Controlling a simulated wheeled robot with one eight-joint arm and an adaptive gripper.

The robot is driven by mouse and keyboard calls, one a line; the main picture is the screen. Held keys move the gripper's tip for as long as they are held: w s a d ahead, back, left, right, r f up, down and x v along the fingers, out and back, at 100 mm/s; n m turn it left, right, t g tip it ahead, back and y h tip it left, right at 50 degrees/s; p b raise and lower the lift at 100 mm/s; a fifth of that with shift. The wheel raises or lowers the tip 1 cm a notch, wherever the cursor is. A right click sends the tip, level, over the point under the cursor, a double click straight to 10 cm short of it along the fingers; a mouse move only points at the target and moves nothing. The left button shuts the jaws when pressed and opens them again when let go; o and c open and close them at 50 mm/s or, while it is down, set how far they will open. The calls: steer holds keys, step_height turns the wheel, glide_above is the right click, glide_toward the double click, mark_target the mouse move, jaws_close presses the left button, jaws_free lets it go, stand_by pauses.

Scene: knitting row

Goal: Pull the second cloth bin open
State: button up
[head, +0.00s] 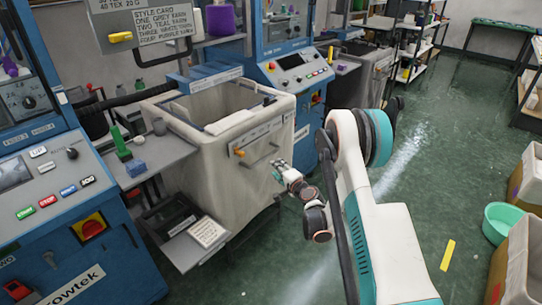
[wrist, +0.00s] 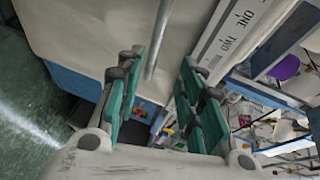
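A beige cloth bin (head: 215,180) stands in the knitting machine row, its top open and its front bearing a label strip. A grey bar handle (head: 262,157) is on its front. A second similar bin (head: 372,78) shows farther back; I cannot tell which one is numbered second. My gripper (head: 279,170) is at the front of the nearer bin, close to the handle. In the wrist view my gripper (wrist: 162,75) has its green fingers spread apart. The handle bar (wrist: 158,40) lies in line with the gap between them, touching neither visibly. The bin front (wrist: 90,30) fills the upper left.
A control panel (head: 50,190) and a small grey shelf (head: 150,160) with a green cone stand left of the bin. A low tray (head: 195,245) juts out below. Green floor is open to the right; crates (head: 525,190) and a teal bowl (head: 497,220) stand at the right edge.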

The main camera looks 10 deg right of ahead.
mark_target(267, 158)
steer(key=shift+d+f+b+x, duration=0.15)
steer(key=shift+b+x, duration=0.55)
steer(key=shift+x, duration=1.6)
steer(key=shift+d+f+b+x, duration=0.15)
steer(key=shift+b+x, duration=0.5)
steer(key=shift+x, duration=1.7)
steer(key=shift+d+f+b+x, duration=0.15)
steer(key=shift+b+x, duration=0.55)
steer(key=shift+x, duration=1.6)
steer(key=shift+c, duration=0.4)
jaws_close()
